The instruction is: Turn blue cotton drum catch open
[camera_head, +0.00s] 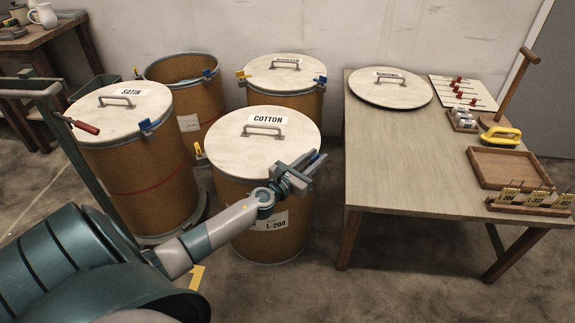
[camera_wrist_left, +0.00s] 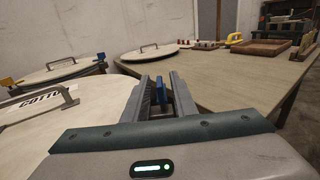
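The cotton drum (camera_head: 235,205) is a brown drum with a pale round lid (camera_head: 236,150) labelled COTTON and a metal handle. The lid also shows in the left wrist view (camera_wrist_left: 95,100). My left gripper (camera_head: 308,166) is at the right side of the drum's rim. In the left wrist view its two fingers (camera_wrist_left: 162,88) are apart, with the blue catch (camera_wrist_left: 160,88) between them. I cannot tell whether either finger touches the catch. In the head view the catch is mostly hidden by the fingers. My right gripper is not in view.
The satin drum (camera_head: 130,170) stands to the left, with an open drum (camera_head: 190,70) and another lidded drum (camera_head: 285,72) behind. A wooden table (camera_head: 400,150) stands close on the right, bearing a loose lid (camera_head: 390,87) and a tray (camera_head: 505,168). A green post (camera_head: 90,170) rises at left.

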